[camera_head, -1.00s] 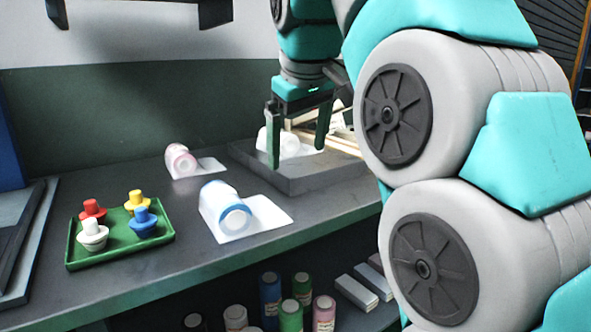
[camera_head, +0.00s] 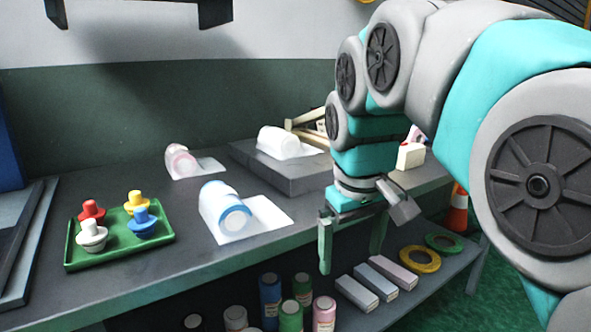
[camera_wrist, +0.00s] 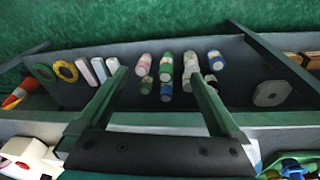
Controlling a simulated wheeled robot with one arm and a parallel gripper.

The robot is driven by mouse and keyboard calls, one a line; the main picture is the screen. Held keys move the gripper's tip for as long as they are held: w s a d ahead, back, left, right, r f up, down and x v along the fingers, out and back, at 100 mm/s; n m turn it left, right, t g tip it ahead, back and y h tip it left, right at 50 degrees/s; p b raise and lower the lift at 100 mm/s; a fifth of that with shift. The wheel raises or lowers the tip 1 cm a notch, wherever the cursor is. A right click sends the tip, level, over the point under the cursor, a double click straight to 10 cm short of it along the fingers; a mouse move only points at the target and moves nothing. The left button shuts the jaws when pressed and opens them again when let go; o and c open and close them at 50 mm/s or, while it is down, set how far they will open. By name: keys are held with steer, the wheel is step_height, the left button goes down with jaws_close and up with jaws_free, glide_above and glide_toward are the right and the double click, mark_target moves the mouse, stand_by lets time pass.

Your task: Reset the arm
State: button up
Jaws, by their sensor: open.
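My gripper (camera_head: 351,240) is open and empty. In the head view it hangs with fingers pointing down at the front edge of the workbench (camera_head: 120,285), right of the blue-ringed roll. In the wrist view my gripper (camera_wrist: 155,105) spreads its fingers above the lower shelf, with nothing between them but shelf and bottles further below. My arm folds in from the right side of the head view.
A green tray (camera_head: 72,258) holds red, yellow, white and blue pegs. A blue-ringed roll (camera_head: 222,208), pink-ringed roll (camera_head: 180,160) and white roll (camera_head: 277,142) lie behind. The lower shelf (camera_head: 430,285) holds bottles, boxes and tape rings. An orange cone (camera_head: 458,208) stands right.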

steer(key=s+d+f+m+g, duration=0.2)
steer(key=s+d+f, duration=0.1)
steer(key=s+f, duration=0.8)
steer(key=s+d+f+m+g, duration=0.1)
steer(key=s+d+f+m, duration=0.1)
steer(key=s+f, duration=0.9)
steer(key=shift+s+d+g, duration=0.15)
steer(key=shift+d+g, duration=0.25)
steer(key=shift+d, duration=0.25)
